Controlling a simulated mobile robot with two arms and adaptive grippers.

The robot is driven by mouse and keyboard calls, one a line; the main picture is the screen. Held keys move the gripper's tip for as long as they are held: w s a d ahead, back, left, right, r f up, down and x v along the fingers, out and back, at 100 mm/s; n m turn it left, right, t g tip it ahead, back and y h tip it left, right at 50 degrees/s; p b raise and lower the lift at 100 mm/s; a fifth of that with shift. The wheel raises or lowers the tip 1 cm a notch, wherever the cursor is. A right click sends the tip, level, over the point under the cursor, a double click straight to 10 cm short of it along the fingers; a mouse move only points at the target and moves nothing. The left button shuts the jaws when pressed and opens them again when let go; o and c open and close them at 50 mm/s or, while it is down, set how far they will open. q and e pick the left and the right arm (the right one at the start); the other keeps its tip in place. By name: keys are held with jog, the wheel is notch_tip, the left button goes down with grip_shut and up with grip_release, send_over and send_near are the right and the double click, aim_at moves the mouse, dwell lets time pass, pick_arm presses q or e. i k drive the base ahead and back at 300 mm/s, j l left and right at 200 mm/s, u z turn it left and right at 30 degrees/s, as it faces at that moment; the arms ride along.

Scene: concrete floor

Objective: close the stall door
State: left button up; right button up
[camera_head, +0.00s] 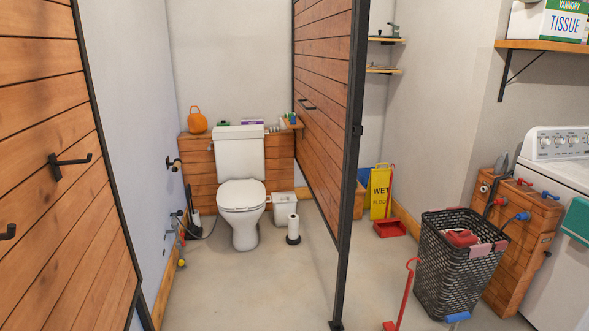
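The stall door (45,140), brown wooden planks in a black metal frame, stands open along the left side in the head view. A black handle (70,163) sticks out from its face. A second black fitting (8,232) shows at the left edge, partly cut off. The stall opening lies between this door and a fixed wooden partition (325,90) with a black post (347,190). A white toilet (242,190) stands inside. Neither of my grippers is in view.
A black basket (450,270), a red long-handled tool (405,295) and a white washing machine (565,220) stand at the right. A toilet-paper stand (292,228) is inside the stall. The floor in the opening (245,295) is clear.

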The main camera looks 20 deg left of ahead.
aim_at(69, 263)
jog(key=k+j+u, duration=0.1)
jog(key=k+j, duration=0.2)
jog(key=k+j+u, duration=0.1)
jog(key=k+j, duration=0.25)
jog(key=j, duration=0.15)
jog(key=k+j+u, duration=0.1)
jog(key=k+j, duration=0.15)
jog(key=j, duration=0.15)
jog(key=k+j, duration=0.3)
jog(key=j, duration=0.15)
jog(key=k+j+u, duration=0.15)
jog(key=j, duration=0.3)
jog(key=k+j, duration=0.1)
jog(key=j, duration=0.35)
jog(key=k+j, duration=0.15)
jog(key=j, duration=0.25)
jog(key=k+j, duration=0.1)
jog(key=j, duration=0.15)
jog(key=j+z, duration=0.1)
jog(key=k+j, duration=0.05)
jog(key=j, duration=0.05)
